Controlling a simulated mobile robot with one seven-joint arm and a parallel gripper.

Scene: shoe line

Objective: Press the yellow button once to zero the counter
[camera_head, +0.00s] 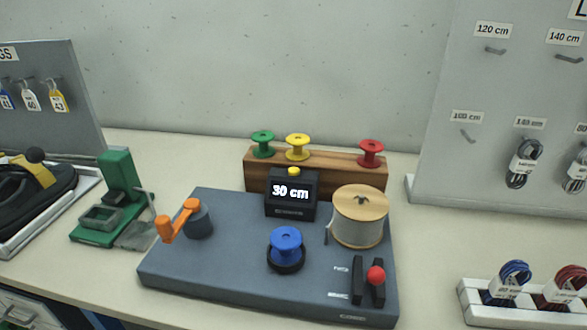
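The counter (291,194) is a small black box with a lit display reading "30 cm". It stands at the back of a dark grey machine base (225,268) in the middle of the table. The yellow button (294,171) sits on top of the counter, and nothing touches it. A yellow spool (298,147) stands on the wooden rack just behind it. My gripper is not in view.
The base carries an orange crank (180,220), a blue spool (286,246), a large wooden reel (359,215) and a red-knobbed lever (376,276). The wooden rack (319,173) also holds green and red spools. A green device (118,195) stands left; a lace tray (475,312) lies right.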

